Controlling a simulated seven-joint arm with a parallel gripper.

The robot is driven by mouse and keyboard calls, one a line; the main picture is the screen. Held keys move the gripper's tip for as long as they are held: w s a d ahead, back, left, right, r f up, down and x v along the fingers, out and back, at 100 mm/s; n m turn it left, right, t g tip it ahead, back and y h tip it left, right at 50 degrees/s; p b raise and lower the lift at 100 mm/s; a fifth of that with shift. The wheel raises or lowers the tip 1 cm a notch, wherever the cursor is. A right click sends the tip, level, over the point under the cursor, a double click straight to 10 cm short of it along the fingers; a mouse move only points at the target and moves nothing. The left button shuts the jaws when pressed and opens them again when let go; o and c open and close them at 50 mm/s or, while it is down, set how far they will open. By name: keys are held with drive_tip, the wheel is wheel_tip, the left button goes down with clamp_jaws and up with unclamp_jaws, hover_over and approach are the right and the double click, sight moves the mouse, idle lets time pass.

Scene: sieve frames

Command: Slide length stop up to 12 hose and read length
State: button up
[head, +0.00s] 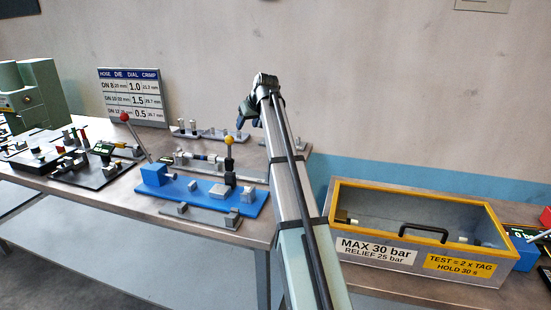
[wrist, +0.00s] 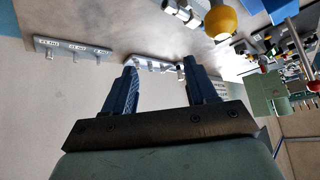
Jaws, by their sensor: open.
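My gripper (head: 249,112) is raised over the back of the bench in the head view. In the wrist view my gripper (wrist: 158,63) shows two blue fingers spread apart with nothing held between them. A pale rail with small pegs (wrist: 152,62) shows beyond the fingertips, apart from them as far as I can see. A grey rail with several labelled pegs (wrist: 75,49) lies to its left. In the head view a rail with a hose and fittings (head: 200,157) lies behind the blue fixture. I cannot tell which part is the length stop or which hose is the 12.
A hose and die chart (head: 134,98) stands at the back. A yellow-rimmed test box (head: 385,189) stands on the right. My arm hides part of the bench.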

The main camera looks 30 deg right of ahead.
drive_tip(key=s+d+f+g+h, duration=0.1)
drive_tip(key=s+d+f+g, duration=0.15)
drive_tip(key=s+d, duration=0.65)
drive_tip(key=shift+g, duration=0.25)
drive_tip(key=x, duration=1.3)
drive_tip(key=shift+d+f, duration=0.15)
drive_tip(key=shift+c, duration=0.4)
drive_tip(key=c, duration=0.7)
drive_tip(key=w+a, duration=0.8)
drive_tip(key=shift+w+a, duration=0.35)
drive_tip(key=shift+w, duration=0.05)
drive_tip(key=o, duration=0.8)
